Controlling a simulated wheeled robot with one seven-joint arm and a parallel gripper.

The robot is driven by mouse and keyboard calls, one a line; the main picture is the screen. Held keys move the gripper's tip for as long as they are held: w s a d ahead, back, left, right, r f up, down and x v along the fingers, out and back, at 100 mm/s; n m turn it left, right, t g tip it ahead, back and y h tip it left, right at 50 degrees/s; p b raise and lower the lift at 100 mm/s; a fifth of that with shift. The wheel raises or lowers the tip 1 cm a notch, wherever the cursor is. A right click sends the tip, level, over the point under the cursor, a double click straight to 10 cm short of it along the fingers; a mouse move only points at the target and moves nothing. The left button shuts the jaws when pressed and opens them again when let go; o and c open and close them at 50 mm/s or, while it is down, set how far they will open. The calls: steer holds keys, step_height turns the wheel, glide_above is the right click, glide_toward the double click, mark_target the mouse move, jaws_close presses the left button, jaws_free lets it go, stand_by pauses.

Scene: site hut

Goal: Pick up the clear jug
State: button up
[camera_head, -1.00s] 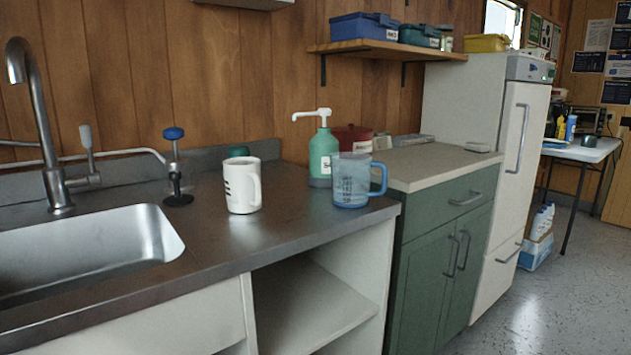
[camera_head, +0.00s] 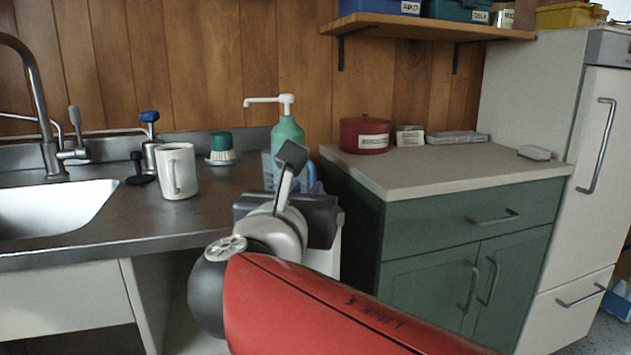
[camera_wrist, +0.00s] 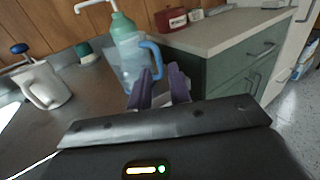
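The clear jug is bluish and see-through with a blue handle; in the head view it is mostly hidden behind my gripper, with its left side (camera_head: 267,170) showing. In the wrist view the clear jug (camera_wrist: 130,70) stands upright on the counter, its handle at its right. My gripper (camera_wrist: 162,74) has its two purple fingers apart with nothing held. The fingers point toward the jug's handle side, and I see no clear contact; the exact gap cannot be told.
A white jug (camera_head: 177,172) stands left near the sink (camera_head: 60,208). A green pump bottle (camera_head: 287,134) stands close behind the clear jug. A green-topped brush (camera_head: 221,147) is further left. A red tin (camera_head: 364,136) sits on the green cabinet (camera_head: 450,235) at the right.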

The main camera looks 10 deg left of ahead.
mark_target(312, 181)
steer(key=w, duration=0.5)
steer(key=shift+w+a+f, duration=0.25)
steer(key=shift+w, duration=0.1)
jaws_close()
